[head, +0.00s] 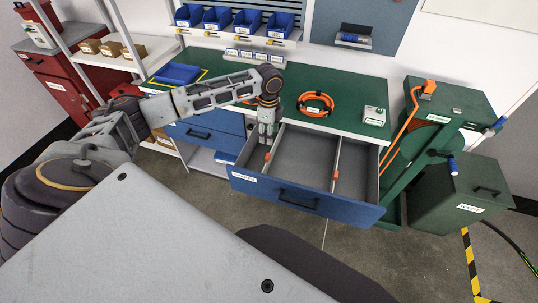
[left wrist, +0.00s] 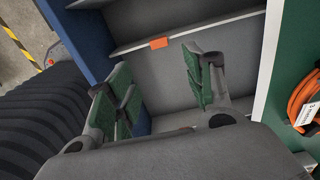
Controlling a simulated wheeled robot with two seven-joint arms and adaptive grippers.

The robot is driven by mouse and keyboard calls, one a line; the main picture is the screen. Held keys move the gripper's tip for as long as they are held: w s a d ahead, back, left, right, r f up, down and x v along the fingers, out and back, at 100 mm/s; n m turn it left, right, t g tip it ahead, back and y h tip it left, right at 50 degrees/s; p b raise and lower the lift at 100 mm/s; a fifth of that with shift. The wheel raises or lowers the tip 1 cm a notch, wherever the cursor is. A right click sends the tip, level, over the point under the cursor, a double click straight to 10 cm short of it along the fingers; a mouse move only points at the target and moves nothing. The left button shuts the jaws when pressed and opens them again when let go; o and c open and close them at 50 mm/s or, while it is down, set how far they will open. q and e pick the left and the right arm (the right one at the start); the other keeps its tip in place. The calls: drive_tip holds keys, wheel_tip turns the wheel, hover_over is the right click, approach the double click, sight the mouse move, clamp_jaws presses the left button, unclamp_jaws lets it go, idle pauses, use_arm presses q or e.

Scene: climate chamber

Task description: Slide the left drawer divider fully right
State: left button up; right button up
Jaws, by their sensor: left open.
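The blue drawer (head: 305,200) stands open under the green bench. The left divider (head: 275,143) is a thin grey plate with an orange tab, close to the drawer's left wall. It also shows in the left wrist view (left wrist: 200,30), its orange tab (left wrist: 159,43) in sight. A second divider (head: 337,158) with an orange tab stands farther right. My left gripper (head: 267,132) is above the left part of the drawer, fingers downward. In the left wrist view its spread green-padded fingers (left wrist: 160,90) are empty and appear apart from the left divider; their height is unclear.
The bench top (head: 345,120) carries an orange cable coil (head: 315,104) and a small white box (head: 374,116). A green bin (head: 460,192) and green machine stand to the right. A shelf rack (head: 120,50) is at the left. Both main drawer compartments look empty.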

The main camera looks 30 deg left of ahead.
sight(269, 156)
use_arm(q)
wheel_tip(269, 156, down, 13)
drive_tip(key=shift+f, duration=0.2)
use_arm(e)
drive_tip(key=shift+w, duration=0.45)
use_arm(q)
drive_tip(key=shift+c, duration=0.3)
clamp_jaws()
use_arm(e)
drive_tip(key=shift+w, duration=0.25)
